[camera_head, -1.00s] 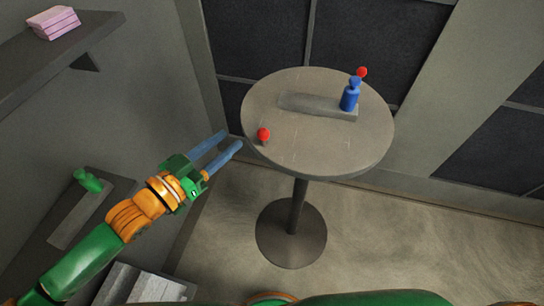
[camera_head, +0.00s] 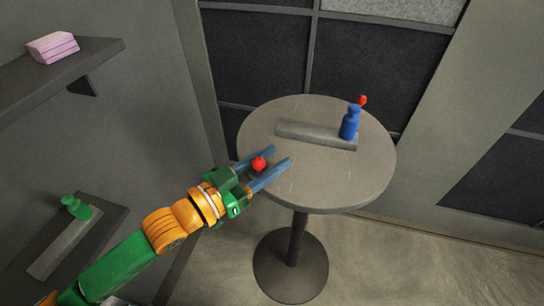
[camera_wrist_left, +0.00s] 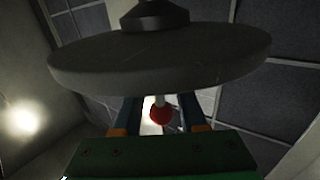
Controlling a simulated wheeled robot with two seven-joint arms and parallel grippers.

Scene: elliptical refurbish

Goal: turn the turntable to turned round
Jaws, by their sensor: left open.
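The turntable is a round grey top (camera_head: 330,185) on a single post with a round base. A red knob (camera_head: 259,163) stands at its near left edge, and a second red knob (camera_head: 362,100) is at the far right. A blue bottle (camera_head: 350,123) stands at the right end of a grey bar on the top. My left gripper (camera_head: 275,156) is open, with its blue fingers on either side of the near red knob. The left wrist view also shows that red knob (camera_wrist_left: 160,113) between the fingers, beside the disc's edge. My right gripper is not visible.
A shelf (camera_head: 60,70) with pink blocks (camera_head: 53,46) is on the left wall. A lower shelf (camera_head: 95,230) at left holds a green bottle (camera_head: 75,207) and a grey bar. Panelled walls stand close behind the table.

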